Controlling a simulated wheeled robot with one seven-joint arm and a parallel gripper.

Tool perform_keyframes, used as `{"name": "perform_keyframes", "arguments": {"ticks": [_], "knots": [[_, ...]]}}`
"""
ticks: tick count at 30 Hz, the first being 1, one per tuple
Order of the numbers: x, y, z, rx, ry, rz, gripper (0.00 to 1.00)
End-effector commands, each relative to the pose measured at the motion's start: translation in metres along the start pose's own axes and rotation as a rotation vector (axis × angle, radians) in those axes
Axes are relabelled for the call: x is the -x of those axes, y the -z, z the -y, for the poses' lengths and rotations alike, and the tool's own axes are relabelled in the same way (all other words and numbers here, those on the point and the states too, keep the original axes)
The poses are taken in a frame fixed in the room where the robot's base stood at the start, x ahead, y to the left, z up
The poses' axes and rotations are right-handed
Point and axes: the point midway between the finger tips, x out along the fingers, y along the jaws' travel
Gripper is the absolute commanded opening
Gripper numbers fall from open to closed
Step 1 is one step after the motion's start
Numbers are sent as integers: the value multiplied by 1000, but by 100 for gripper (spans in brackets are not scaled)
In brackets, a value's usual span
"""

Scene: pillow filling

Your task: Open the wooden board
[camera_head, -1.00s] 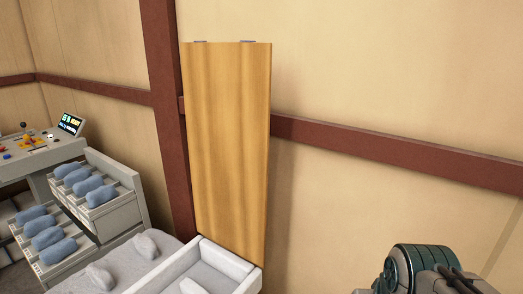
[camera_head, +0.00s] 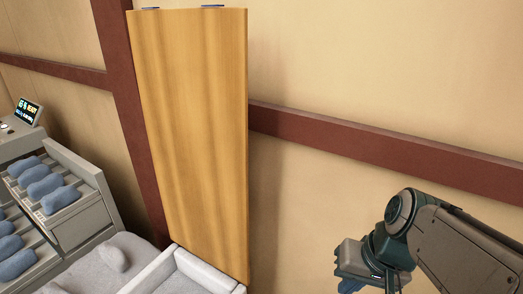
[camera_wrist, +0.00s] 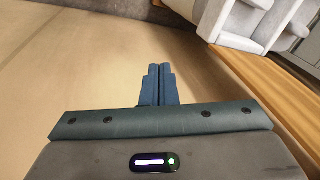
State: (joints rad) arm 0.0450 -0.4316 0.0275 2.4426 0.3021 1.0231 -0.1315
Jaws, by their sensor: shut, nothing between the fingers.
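The wooden board (camera_head: 192,130) is a tall, upright, light-brown panel in the head view, standing near the wall with two small dark fittings at its top edge. In the wrist view a brown wooden edge, likely the same board (camera_wrist: 262,88), runs diagonally at the right. My gripper (camera_wrist: 160,70) shows in the wrist view with its two blue fingers together and nothing between them. It is left of the wooden edge and apart from it. In the head view my arm is at the lower right, clear of the board, and the fingertips are cut off or hidden there.
A white open-topped bin (camera_head: 180,272) stands at the board's foot. Grey racks with blue filled pieces (camera_head: 45,188) and a console with a lit screen (camera_head: 28,111) are at the left. A dark red rail (camera_head: 380,145) crosses the wall. The space between board and arm is free.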

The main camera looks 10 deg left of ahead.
Motion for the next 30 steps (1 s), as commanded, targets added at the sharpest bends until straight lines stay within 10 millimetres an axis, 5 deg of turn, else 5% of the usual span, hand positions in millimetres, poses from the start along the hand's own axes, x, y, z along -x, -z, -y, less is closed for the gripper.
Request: {"name": "perform_keyframes", "arguments": {"ticks": [5,12,21,30], "knots": [[0,23,58,-79,328,130,0],[32,86,126,-149,828,164,0],[78,160,147,-193,1257,48,0],[84,175,168,-196,1326,18,0]]}}
